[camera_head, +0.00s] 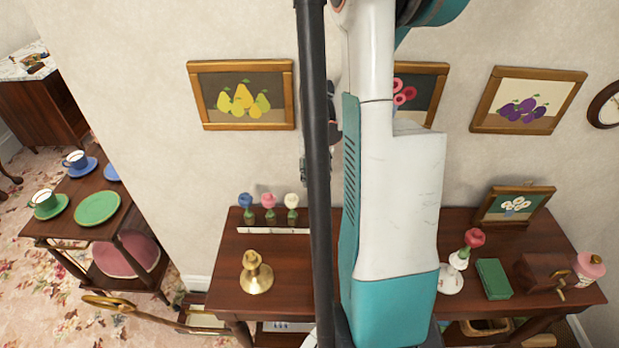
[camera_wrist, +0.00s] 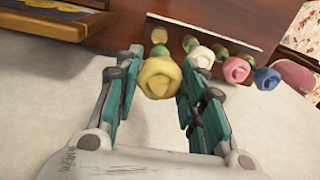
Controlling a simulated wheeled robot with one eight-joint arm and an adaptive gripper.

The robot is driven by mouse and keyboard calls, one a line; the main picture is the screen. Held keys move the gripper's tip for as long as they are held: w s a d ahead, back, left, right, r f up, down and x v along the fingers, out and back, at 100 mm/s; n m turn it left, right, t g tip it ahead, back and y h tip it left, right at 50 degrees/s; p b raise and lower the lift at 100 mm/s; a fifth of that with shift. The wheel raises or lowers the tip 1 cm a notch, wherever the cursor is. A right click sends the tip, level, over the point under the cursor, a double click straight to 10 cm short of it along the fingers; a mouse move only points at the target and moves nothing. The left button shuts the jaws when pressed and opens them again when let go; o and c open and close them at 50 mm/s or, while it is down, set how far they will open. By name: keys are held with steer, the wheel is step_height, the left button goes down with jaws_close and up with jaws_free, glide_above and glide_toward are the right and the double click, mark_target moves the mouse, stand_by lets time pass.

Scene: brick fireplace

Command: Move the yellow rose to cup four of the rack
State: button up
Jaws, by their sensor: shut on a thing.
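The yellow rose (camera_wrist: 158,77) is between my gripper's (camera_wrist: 155,80) fingertips in the wrist view, and the fingers are shut on it. Its green stem part (camera_wrist: 159,50) points away from the camera, toward a small tan round shape. The rack (camera_head: 272,231) is a pale strip on the wooden table, partly behind my arm in the head view. It holds a blue rose (camera_head: 245,200), a pink rose (camera_head: 268,201) and a white rose (camera_head: 292,201) in a row. The yellow rose lines up beside the white rose (camera_wrist: 202,57). I cannot tell whether its stem is inside a cup.
A brass candlestick-like piece (camera_head: 256,273) stands in front of the rack. Right of my arm are a white stand with a red rose (camera_head: 474,238), a green box (camera_head: 494,279), a wooden box (camera_head: 545,273) and a leaning picture (camera_head: 515,206). My arm hides the table's middle (camera_head: 300,260).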

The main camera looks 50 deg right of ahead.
mark_target(315, 195)
stand_by(0.5)
steer(key=shift+f+b, duration=2.5)
steer(key=shift+f, duration=0.4)
steer(key=shift+f+b, duration=2)
steer(key=shift+b, duration=0.05)
steer(key=o, duration=1)
steer(key=shift+c, duration=0.2)
step_height(315, 195, up, 12)
